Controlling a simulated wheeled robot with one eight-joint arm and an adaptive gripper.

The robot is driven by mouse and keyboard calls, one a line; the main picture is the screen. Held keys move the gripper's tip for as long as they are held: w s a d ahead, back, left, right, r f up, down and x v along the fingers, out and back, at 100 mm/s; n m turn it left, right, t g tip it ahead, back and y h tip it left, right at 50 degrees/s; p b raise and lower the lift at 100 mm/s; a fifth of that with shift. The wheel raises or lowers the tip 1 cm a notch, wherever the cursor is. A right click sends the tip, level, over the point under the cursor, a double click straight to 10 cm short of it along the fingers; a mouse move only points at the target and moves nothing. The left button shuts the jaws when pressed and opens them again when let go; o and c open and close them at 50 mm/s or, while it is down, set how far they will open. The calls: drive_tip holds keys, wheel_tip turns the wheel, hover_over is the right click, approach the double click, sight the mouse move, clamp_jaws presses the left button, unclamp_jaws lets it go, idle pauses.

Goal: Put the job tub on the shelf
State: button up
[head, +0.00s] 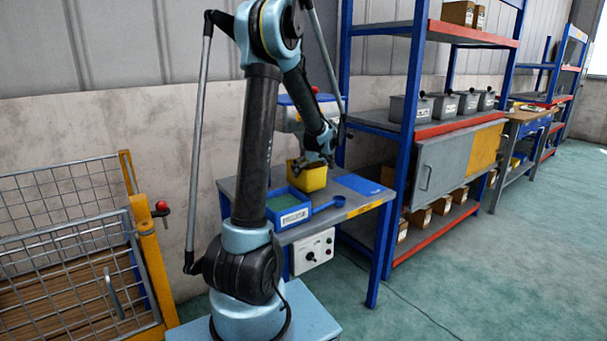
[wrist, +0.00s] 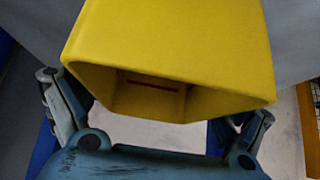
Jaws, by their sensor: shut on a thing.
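The yellow job tub (head: 308,179) is at the back of the small grey workbench in the head view. My gripper (head: 318,160) reaches down to it from above and is shut on it. Whether the tub rests on the bench or hangs just above it I cannot tell. In the wrist view the tub (wrist: 170,45) fills the upper middle, its opening facing the camera and looking empty apart from a dark red strip. The fingers of my gripper (wrist: 158,115) show on both sides of it. The shelf rack (head: 465,127) with red-edged boards stands right of the bench.
The bench also holds a blue tray (head: 289,217) with green contents, a blue scoop (head: 330,204) and a blue mat (head: 358,184). Several grey lidded tubs (head: 443,107) stand on the middle board. A blue upright (head: 407,125) stands beside the bench. A mesh cage (head: 75,260) is at left.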

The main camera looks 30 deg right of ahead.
drive_tip(key=shift+x, duration=1.25)
drive_tip(key=shift+w+a+r, duration=0.1)
drive_tip(key=shift+w, duration=0.1)
drive_tip(key=o, duration=1.2)
drive_tip(key=v, duration=1.2)
drive_tip(key=shift+s, duration=0.1)
